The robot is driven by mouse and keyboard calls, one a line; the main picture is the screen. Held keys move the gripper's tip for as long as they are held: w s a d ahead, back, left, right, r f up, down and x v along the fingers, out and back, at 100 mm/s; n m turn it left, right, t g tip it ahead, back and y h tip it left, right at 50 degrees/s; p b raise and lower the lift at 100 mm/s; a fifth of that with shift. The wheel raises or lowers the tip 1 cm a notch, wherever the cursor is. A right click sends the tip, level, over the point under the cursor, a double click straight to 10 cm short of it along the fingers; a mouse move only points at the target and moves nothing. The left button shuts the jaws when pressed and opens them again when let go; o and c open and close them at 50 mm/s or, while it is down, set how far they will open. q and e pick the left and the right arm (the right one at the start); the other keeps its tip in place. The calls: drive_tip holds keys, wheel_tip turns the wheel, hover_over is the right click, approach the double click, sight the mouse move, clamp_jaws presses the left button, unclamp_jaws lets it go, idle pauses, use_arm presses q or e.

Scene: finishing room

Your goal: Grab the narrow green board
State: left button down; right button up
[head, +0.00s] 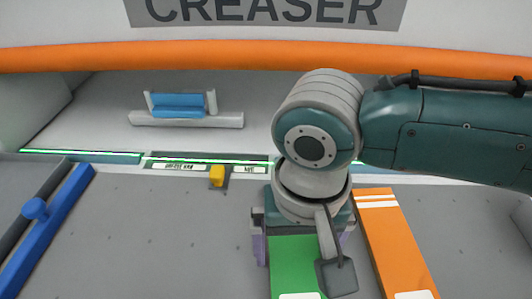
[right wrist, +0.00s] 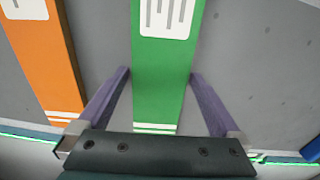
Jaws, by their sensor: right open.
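The narrow green board (head: 293,262) lies flat on the grey bed, partly hidden under my right arm in the head view. In the right wrist view the green board (right wrist: 163,88) runs between the two purple fingers of my right gripper (right wrist: 160,74), with a gap on each side. A white label and white stripes mark it. My right gripper (head: 302,248) is open above the board in the head view, its arm coming in from the right. My left gripper is not in view.
An orange board (head: 392,238) lies just right of the green one. A blue bar (head: 48,228) with a round knob is at the left. A yellow piece (head: 217,176) sits at the bed's back edge.

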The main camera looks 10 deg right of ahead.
drive_tip(key=c, duration=1.1)
drive_tip(key=shift+r, duration=0.15)
